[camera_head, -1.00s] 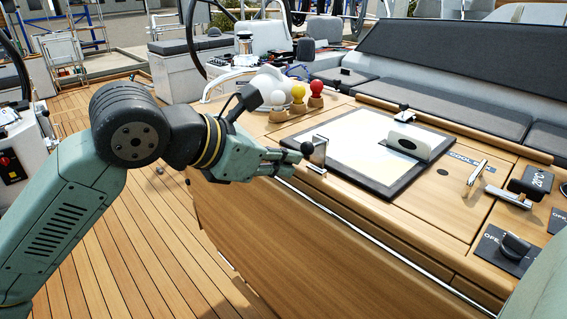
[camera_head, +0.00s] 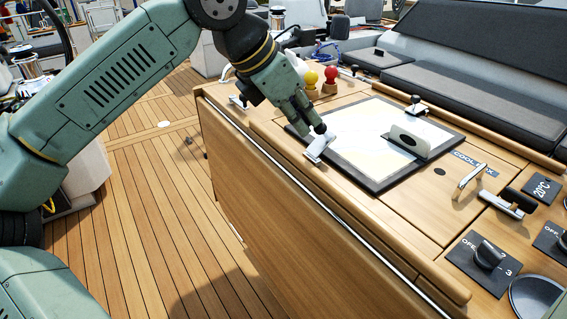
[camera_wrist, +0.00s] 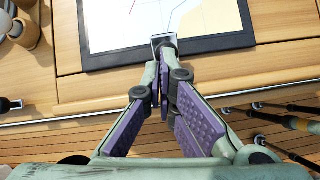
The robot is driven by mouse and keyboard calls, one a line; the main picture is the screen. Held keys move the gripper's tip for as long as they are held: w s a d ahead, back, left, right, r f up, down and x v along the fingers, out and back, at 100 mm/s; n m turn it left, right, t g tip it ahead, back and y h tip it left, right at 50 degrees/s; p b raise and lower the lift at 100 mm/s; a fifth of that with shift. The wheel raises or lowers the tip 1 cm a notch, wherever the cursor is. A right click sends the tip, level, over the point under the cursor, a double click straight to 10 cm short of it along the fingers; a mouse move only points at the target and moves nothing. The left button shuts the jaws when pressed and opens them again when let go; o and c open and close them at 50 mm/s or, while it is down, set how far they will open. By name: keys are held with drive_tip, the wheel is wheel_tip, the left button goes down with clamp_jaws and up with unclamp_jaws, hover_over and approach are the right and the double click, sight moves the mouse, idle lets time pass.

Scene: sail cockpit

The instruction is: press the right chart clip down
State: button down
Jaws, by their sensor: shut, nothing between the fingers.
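The chart (camera_head: 370,135) lies on a dark-edged board on the wooden console. One metal chart clip (camera_head: 318,150) with a black knob is at the board's near left edge, folded low towards the board. Another clip (camera_head: 416,108) sits at the far edge, further right in the head view. My gripper (camera_head: 314,121) is shut and empty, its tips at the near clip's knob, seemingly touching it. In the wrist view the fingertips (camera_wrist: 166,62) hide part of the clip (camera_wrist: 158,40). I cannot tell whether the clip is fully down.
Yellow (camera_head: 310,77) and red (camera_head: 330,74) bulbs stand behind my gripper. A latch (camera_head: 508,203) and knobs (camera_head: 488,255) are at the right. The deck (camera_head: 165,210) left of the console is open.

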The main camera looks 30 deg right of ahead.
sight(319, 136)
drive_tip(key=shift+w+d, duration=0.15)
drive_tip(key=shift+d, duration=0.8)
drive_tip(key=shift+w+d+f+b, duration=0.15)
drive_tip(key=shift+d+b, duration=0.35)
drive_tip(key=shift+d, duration=0.6)
drive_tip(key=shift+d, duration=0.1)
